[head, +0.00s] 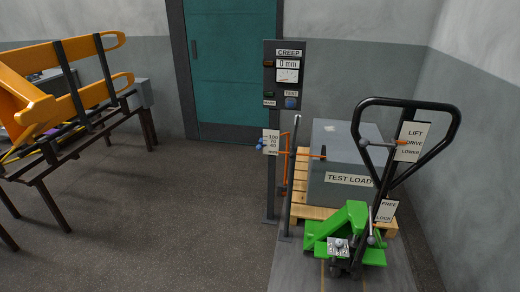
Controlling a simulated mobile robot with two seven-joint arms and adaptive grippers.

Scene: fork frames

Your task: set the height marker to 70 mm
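The height scale (271,141) is a small white plate with 100, 70, 40 and a lower line too small to read. It is by the grey post left of the test load. A blue knob (260,143) sits at its left edge. A thin orange bracket (285,150) stands just right of the plate, and an orange arm with a dark tip (322,153) reaches toward the grey test load (345,150). I cannot tell which number the marker is at. Neither of my grippers shows in the head view.
A CREEP panel (284,75) reads 0 mm. An orange fork frame (60,85) lies on a dark stand at left. The middle floor is clear.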

